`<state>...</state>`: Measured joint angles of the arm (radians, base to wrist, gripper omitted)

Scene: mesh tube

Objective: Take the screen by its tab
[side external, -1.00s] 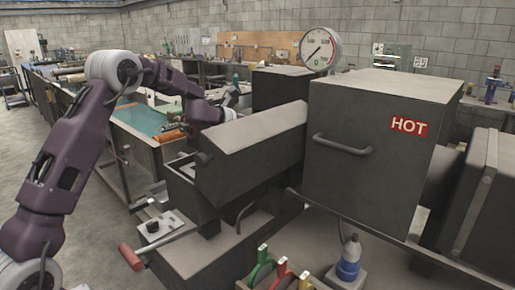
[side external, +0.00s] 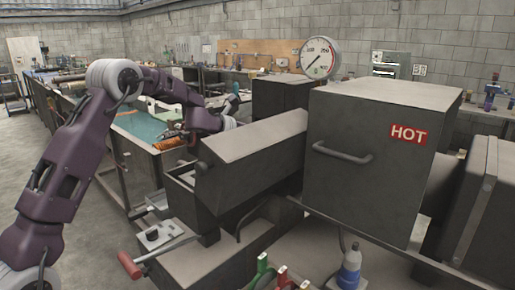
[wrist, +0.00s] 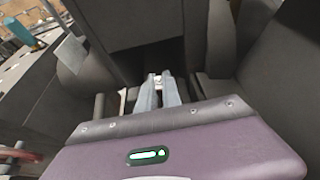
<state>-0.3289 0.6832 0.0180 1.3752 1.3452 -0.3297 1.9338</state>
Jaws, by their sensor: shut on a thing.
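In the wrist view the two pale fingers of my gripper (wrist: 159,84) reach forward and are close together. They are shut on a small light piece, which looks like the screen's tab (wrist: 156,77), at the foot of a dark opening. The rest of the screen cannot be made out in the shadow. In the side view my arm reaches in behind the long dark sloped housing (side external: 250,150). That housing hides my fingertips and the tab there.
A dark box marked HOT (side external: 365,160) with a bar handle stands right of the housing. A round gauge (side external: 320,58) rises behind it. Dark walls stand close on both sides of my fingers. A red-handled lever (side external: 130,265) and a blue-and-white bottle (side external: 349,268) are in front.

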